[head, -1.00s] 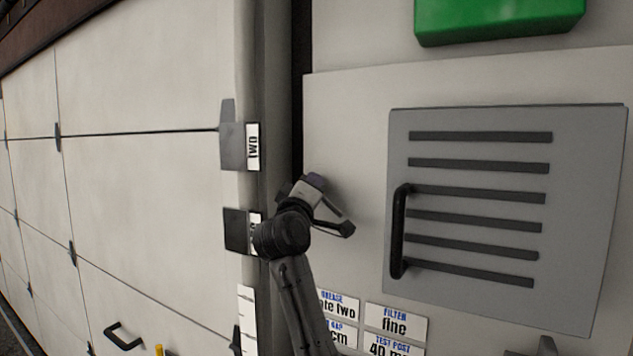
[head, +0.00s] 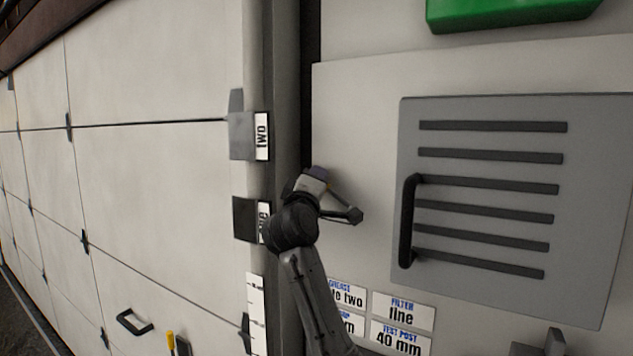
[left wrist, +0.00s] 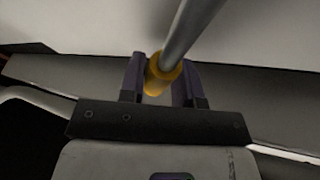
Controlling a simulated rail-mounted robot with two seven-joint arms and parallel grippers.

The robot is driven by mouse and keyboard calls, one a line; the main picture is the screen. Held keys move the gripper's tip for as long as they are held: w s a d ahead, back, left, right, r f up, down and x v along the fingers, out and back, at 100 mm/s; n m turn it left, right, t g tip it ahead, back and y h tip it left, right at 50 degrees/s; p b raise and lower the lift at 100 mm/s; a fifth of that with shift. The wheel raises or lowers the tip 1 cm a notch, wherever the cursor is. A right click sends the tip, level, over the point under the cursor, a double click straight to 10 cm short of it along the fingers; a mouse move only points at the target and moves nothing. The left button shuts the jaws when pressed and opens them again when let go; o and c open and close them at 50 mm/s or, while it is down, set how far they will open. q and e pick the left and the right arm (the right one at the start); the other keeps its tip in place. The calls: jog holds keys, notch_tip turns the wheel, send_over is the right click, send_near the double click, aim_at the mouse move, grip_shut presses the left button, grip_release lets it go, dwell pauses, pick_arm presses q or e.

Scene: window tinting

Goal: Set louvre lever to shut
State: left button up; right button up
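In the left wrist view, a lever (left wrist: 189,32) shows as a grey rod with a yellow grip (left wrist: 163,77). My left gripper (left wrist: 165,82) has its two purple fingers on either side of the grip, apparently shut on it. The rod runs up and right out of that view. In the head view, my left gripper (head: 322,183) is at the pale wall, left of a grey panel (head: 480,285) with several dark slots. A thin bar runs from it down-right to a dark end; the yellow grip is hidden there. My right gripper is not in view.
The grey panel has a black handle (head: 407,222) on its left edge. Printed cards (head: 402,311) sit below my gripper. A post with dark tabs (head: 243,136) stands at left. A green box (head: 510,12) is above. Bare wall (head: 358,120) lies between post and panel.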

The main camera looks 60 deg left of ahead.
pick_arm(q)
jog(key=shift+o, duration=1.4)
jog(key=shift+d, duration=0.1)
jog(key=b+v, duration=0.3)
jog(key=v, duration=1)
jog(key=shift+s+d, duration=0.2)
jog(key=shift+s, duration=0.1)
jog(key=shift+f, duration=0.15)
